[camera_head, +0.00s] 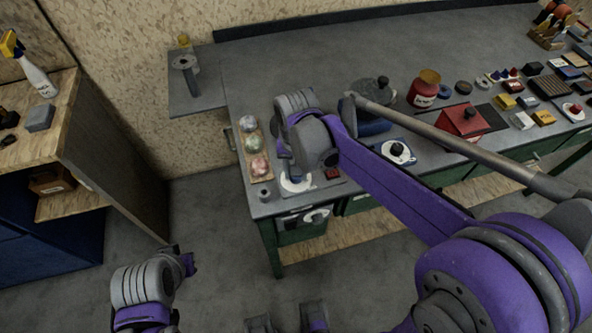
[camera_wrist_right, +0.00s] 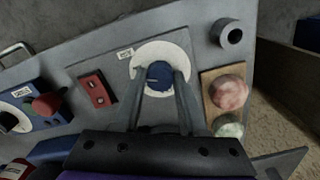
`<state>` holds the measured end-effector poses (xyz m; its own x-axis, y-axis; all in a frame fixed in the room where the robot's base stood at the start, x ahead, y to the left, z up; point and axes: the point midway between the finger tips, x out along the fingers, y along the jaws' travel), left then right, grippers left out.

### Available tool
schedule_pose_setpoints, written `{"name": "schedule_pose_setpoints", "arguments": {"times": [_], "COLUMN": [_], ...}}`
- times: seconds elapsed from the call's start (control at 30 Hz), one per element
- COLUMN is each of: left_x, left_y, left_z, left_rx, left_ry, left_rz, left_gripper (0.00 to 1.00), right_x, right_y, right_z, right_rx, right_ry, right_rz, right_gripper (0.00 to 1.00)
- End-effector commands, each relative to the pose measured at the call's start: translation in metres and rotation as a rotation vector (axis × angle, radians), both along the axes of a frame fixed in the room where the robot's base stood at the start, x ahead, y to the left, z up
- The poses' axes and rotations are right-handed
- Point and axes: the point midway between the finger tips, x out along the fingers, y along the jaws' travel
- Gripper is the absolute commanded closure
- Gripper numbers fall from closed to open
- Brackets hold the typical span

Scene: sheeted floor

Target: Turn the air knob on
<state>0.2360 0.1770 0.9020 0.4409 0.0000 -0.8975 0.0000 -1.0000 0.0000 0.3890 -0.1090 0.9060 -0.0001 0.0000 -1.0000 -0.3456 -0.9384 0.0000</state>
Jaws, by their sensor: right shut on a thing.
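The air knob (camera_wrist_right: 159,75) is dark blue and round, on a white dial (camera_wrist_right: 172,49) with a small label plate beside it in the right wrist view. My right gripper (camera_wrist_right: 163,88) has a finger on each side of the knob and is shut on it. In the head view the right gripper (camera_head: 292,172) is over the front left corner of the bench, with the white dial (camera_head: 296,185) partly hidden under it. My left gripper (camera_head: 187,263) is low over the floor at the lower left, away from the bench; its jaws are too small to judge.
A red rocker switch (camera_wrist_right: 97,90) is left of the dial. Colored balls in a wooden holder (camera_head: 254,150) and a small grey cylinder (camera_head: 264,194) stand close by. Another panel with a black knob (camera_head: 397,149) is to the right. Floor before the bench is clear.

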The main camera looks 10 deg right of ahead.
Motion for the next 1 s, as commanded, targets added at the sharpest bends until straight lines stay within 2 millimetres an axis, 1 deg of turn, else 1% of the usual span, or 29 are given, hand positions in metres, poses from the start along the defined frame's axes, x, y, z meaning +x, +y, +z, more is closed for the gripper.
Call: {"name": "schedule_pose_setpoints", "arguments": {"times": [0.1, 0.33, 0.87, 0.9, 0.97, 1.0], "left_x": [-0.0001, -0.0002, -0.0002, -0.0002, -0.0002, -0.0002], "left_y": [0.0000, 0.0000, 0.0000, 0.0000, 0.0000, 0.0000], "left_z": [-0.0004, -0.0008, -0.0009, -0.0009, -0.0009, -0.0009], "left_rx": [0.000, 0.000, 0.000, 0.000, 0.000, 0.000], "left_ry": [0.000, 0.000, 0.000, 0.000, 0.000, 0.000], "left_rz": [0.000, 0.000, 0.000, 0.000, 0.000, 0.000], "left_gripper": [1.00, 1.00, 1.00, 1.00, 1.00, 1.00], "right_x": [0.0006, 0.0007, 0.0008, 0.0008, 0.0007, 0.0006], "right_y": [-0.0002, -0.0002, -0.0003, -0.0003, -0.0002, -0.0002], "right_z": [0.0006, 0.0007, 0.0008, 0.0009, 0.0008, 0.0007], "right_rx": [0.000, 0.000, 0.000, 0.000, 0.000, 0.000], "right_ry": [-0.001, -0.001, -0.001, -0.001, -0.001, -0.001], "right_rz": [-0.060, -0.132, -0.154, -0.154, -0.153, -0.153], "right_gripper": [1.00, 1.00, 1.00, 0.53, 0.43, 0.35]}}
